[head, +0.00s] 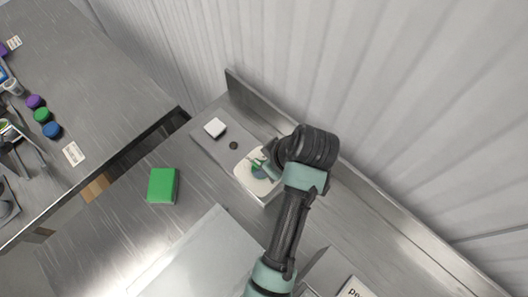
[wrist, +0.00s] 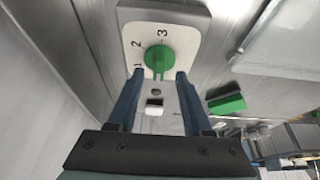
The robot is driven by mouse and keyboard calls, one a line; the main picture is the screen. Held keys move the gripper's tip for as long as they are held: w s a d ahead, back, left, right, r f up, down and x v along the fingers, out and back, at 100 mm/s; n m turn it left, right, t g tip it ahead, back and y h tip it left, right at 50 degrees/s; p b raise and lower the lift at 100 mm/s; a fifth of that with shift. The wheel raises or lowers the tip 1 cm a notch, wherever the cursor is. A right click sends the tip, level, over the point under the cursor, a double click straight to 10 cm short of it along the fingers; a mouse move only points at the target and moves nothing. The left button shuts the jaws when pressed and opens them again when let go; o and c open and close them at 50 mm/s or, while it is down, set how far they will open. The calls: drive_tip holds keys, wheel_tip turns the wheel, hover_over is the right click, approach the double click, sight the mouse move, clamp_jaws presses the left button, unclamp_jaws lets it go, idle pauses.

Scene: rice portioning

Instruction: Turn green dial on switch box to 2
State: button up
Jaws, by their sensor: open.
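The switch box has a pale rounded face (wrist: 186,42) marked 1, 2 and 3; it also shows in the head view (head: 247,184), partly covered by my gripper. The green dial (wrist: 159,58) is at the middle of that face. A narrow green bar runs from it toward the bottom of the wrist picture; I cannot tell which number the dial is set to. My gripper (wrist: 156,80) is open, with one finger on each side of the narrow bar. Touching is not clear. In the head view, my gripper (head: 264,164) is over the dial, which is mostly hidden.
A white block (head: 215,127) and a small dark knob (head: 233,145) are beside the dial face. A green box (head: 162,186) lies on the metal counter to the left. A raised edge (head: 255,97) and ribbed wall stand behind. Bare counter lies left of the switch box.

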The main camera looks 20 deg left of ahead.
drive_tip(key=shift+x, duration=1.35)
clamp_jaws()
